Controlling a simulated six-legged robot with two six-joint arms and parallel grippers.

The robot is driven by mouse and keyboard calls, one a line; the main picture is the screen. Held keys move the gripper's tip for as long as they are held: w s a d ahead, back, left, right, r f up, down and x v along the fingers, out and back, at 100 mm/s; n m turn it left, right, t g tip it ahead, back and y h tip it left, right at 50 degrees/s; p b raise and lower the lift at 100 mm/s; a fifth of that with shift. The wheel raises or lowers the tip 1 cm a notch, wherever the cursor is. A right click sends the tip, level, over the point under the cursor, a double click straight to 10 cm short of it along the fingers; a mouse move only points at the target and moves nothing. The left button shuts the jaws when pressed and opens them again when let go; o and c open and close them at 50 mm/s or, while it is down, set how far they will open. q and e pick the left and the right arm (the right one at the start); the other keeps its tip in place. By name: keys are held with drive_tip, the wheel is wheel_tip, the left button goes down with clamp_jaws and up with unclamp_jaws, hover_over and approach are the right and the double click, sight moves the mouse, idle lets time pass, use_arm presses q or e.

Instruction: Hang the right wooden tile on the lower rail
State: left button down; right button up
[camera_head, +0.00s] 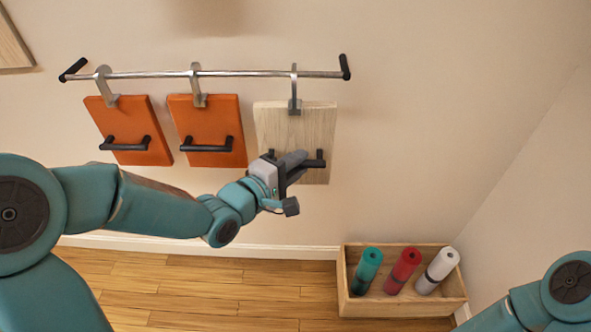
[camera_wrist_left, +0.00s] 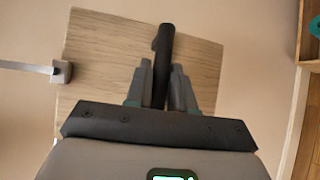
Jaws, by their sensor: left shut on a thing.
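The pale wooden tile (camera_head: 290,125) hangs by its metal hook (camera_head: 294,95) at the right end of a metal rail (camera_head: 245,73) on the wall. Only this one rail shows. My left gripper (camera_head: 300,163) is shut on the tile's dark bar handle (camera_head: 312,163). In the left wrist view the two fingers (camera_wrist_left: 160,88) sit on both sides of the handle (camera_wrist_left: 163,45), with the tile (camera_wrist_left: 95,55) behind. My right gripper is out of view; only part of that arm shows at bottom right.
Two orange tiles (camera_head: 130,125) (camera_head: 210,120) hang on the same rail to the left. A wooden crate (camera_head: 400,306) with several rolled mats stands on the floor at lower right. A wooden panel (camera_head: 12,48) shows at the upper left. The wall right of the rail is bare.

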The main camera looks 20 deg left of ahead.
use_arm(q)
drive_tip(key=shift+w+a+r+p, duration=0.1)
drive_tip(key=shift+w+a+p, duration=0.25)
drive_tip(key=shift+w, duration=0.9)
drive_tip(key=shift+w+a+f+p, duration=0.1)
drive_tip(key=shift+w+a+p, duration=0.3)
drive_tip(key=shift+w, duration=0.9)
drive_tip(key=shift+w+a+r+p, duration=0.1)
drive_tip(key=shift+w+a+p, duration=0.25)
drive_tip(key=shift+w, duration=0.9)
drive_tip(key=shift+f+b, duration=1.2)
drive_tip(key=shift+f, duration=0.25)
drive_tip(key=c, duration=0.9)
unclamp_jaws()
drive_tip(key=shift+s+f, duration=0.1)
drive_tip(key=shift+f, duration=0.05)
